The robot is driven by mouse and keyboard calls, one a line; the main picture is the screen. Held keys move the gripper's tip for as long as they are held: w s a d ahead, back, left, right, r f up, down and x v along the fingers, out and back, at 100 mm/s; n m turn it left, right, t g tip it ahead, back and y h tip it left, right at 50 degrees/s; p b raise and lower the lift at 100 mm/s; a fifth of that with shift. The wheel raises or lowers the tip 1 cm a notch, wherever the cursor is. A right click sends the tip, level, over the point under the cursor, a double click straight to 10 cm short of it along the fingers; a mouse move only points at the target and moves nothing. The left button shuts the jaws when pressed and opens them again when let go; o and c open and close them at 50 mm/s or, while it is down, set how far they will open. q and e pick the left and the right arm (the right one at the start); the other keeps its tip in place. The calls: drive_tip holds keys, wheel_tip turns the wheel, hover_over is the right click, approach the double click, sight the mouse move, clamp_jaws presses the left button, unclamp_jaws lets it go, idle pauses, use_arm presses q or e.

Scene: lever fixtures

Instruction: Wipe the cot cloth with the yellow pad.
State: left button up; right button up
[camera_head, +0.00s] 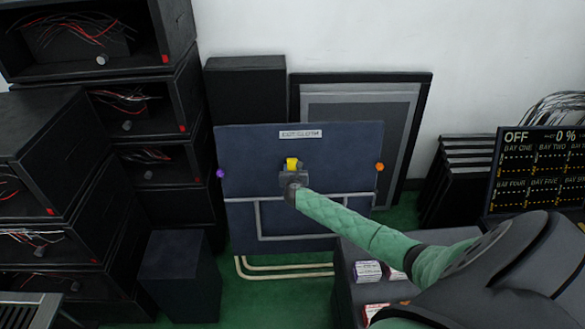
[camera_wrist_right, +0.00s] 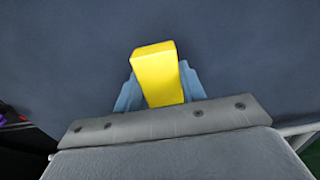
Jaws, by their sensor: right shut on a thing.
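The cot cloth (camera_head: 250,155) is a dark blue upright panel with a small white label near its top edge, in the middle of the head view. It fills most of the right wrist view (camera_wrist_right: 60,60). My right gripper (camera_head: 292,172) is shut on the yellow pad (camera_head: 292,163) in front of the cloth's middle. In the right wrist view the pad (camera_wrist_right: 155,75) stands out between the two bluish fingers (camera_wrist_right: 157,88), facing the cloth. I cannot tell whether the pad touches the cloth. My left gripper is not in view.
A purple knob (camera_head: 221,173) and an orange knob (camera_head: 379,167) sit at the cloth's side edges. Black open boxes with wires (camera_head: 140,105) are stacked at left. A dark block with cans (camera_head: 368,271) stands below my right arm. A display board (camera_head: 540,170) is at right.

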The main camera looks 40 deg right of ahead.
drive_tip(key=shift+p+v, duration=1.6)
drive_tip(key=shift+v, duration=0.8)
drive_tip(key=shift+s+a+r, duration=0.1)
drive_tip(key=shift+s, duration=0.15)
drive_tip(key=shift+p+v, duration=1.1)
drive_tip(key=shift+v, duration=0.4)
